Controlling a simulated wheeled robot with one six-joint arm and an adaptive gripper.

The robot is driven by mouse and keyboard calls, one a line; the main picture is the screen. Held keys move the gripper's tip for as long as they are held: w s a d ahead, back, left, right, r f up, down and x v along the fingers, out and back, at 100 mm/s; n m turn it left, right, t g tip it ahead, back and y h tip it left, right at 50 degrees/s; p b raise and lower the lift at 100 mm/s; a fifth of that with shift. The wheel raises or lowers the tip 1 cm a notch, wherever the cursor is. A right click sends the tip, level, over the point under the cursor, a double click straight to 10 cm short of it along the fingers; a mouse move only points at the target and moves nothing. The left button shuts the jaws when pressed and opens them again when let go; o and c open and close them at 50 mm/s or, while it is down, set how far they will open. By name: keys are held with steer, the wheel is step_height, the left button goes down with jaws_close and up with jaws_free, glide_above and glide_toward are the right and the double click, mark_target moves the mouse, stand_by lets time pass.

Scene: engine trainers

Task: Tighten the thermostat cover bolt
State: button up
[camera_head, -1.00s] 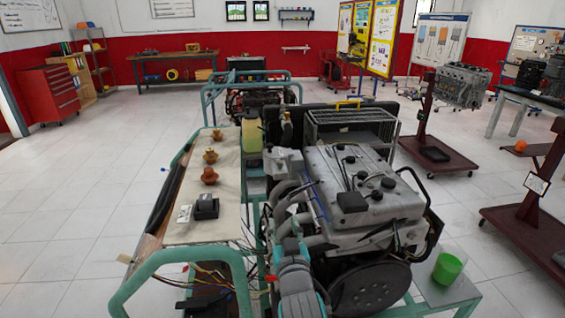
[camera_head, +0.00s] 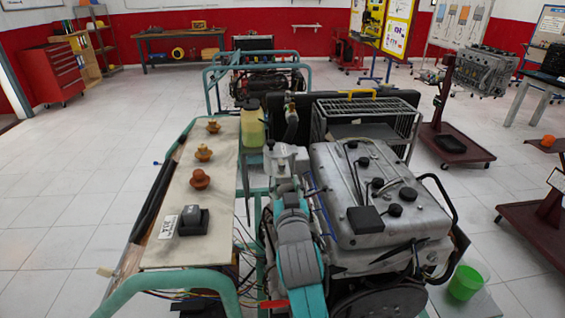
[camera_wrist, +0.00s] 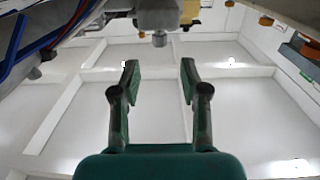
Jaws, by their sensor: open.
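My gripper (camera_wrist: 158,70) shows in the wrist view with its two dark green fingers apart and nothing between them. A grey housing with a round, bolt-like stub (camera_wrist: 159,39) lies beyond the fingertips, roughly centred between them and apart from them. I cannot tell for sure that this stub is the thermostat cover bolt. In the head view, a light grey housing (camera_head: 286,158) stands at the left of the engine (camera_head: 375,195), just past the end of my teal and grey arm. The fingers themselves are hard to make out there, and no separate bolt is clear.
A bench top (camera_head: 180,228) left of the engine holds several small orange-brown parts (camera_head: 201,179) and a black box (camera_head: 193,221). Wires hang beside my arm. A wire basket (camera_head: 365,120) stands behind the engine, a green cup (camera_head: 465,283) at right. Floor at left is clear.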

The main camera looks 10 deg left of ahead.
mark_target(282, 167)
steer(key=x, duration=0.9)
steer(key=shift+w, duration=0.15)
jaws_close()
